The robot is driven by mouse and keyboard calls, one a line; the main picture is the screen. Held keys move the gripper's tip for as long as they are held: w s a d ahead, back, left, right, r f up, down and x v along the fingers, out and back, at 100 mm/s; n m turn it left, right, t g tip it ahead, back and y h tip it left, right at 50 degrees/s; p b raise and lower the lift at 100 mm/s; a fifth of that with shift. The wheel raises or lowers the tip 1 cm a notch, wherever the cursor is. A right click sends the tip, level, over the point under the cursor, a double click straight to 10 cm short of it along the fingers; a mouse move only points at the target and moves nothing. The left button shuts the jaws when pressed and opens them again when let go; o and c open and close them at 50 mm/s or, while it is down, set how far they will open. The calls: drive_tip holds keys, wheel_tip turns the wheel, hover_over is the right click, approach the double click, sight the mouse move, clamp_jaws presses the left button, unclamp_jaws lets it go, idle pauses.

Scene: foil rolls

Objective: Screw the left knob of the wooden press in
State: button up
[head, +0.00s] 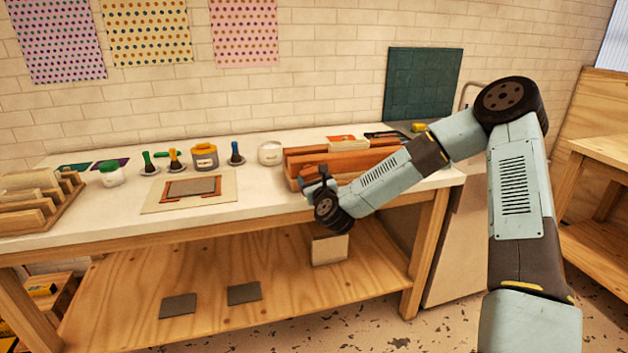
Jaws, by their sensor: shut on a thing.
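The wooden press (300,156) lies on the right part of the white worktop, with long reddish-brown beams running left to right. My arm reaches in from the right and covers much of its front and right side. My gripper (313,173) is at the press's left front end, shut on the left knob. The knob itself is hidden by my fingers and wrist, so its depth in the press cannot be seen. The right knob is hidden behind my arm.
On the worktop (110,213), a white jar (270,153) stands just left of the press. Farther left are brushes, a yellow-labelled tin (204,157), a board with a grey plate (192,188) and a wooden rack (40,203). The worktop's front edge runs below my gripper.

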drive_tip(key=shift+w+d, duration=0.1)
idle(0.4)
drive_tip(key=o, duration=1)
drive_tip(key=shift+o, duration=0.2)
drive_tip(key=v, duration=1.3)
drive_tip(key=shift+s, duration=0.4)
